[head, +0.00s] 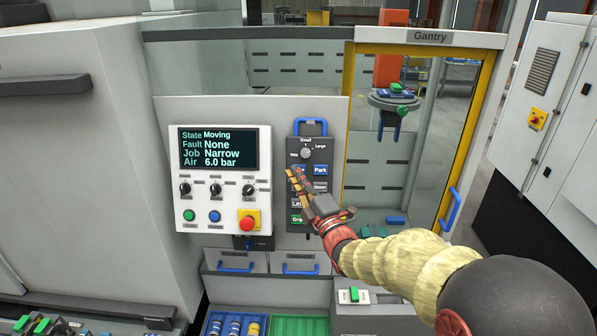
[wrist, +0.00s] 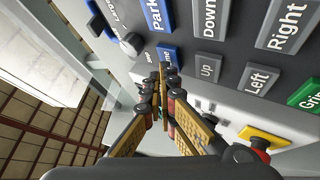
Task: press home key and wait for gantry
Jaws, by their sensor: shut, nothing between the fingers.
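The dark key pendant (head: 322,153) hangs on the grey front panel by a blue handle. Its blue Park key (head: 320,170) shows, also in the wrist view (wrist: 156,16). Beside Park, a second blue key (wrist: 168,52) is mostly covered by my fingertips, so its label cannot be read in full. My gripper (head: 293,172) is shut and empty, its tips at that key (wrist: 161,72); I cannot tell whether they press it. The display (head: 217,148) reads State Moving, Fault None, Job Narrow, Air 6.0 bar. The gantry head (head: 394,98) hangs behind the yellow-framed door with a green part.
A red emergency button (head: 247,223) on yellow sits left of the pendant. The yellow door frame (head: 478,135) with a blue handle (head: 451,209) stands to the right. Blue and green trays (head: 300,326) lie below. A white cabinet (head: 549,110) stands far right.

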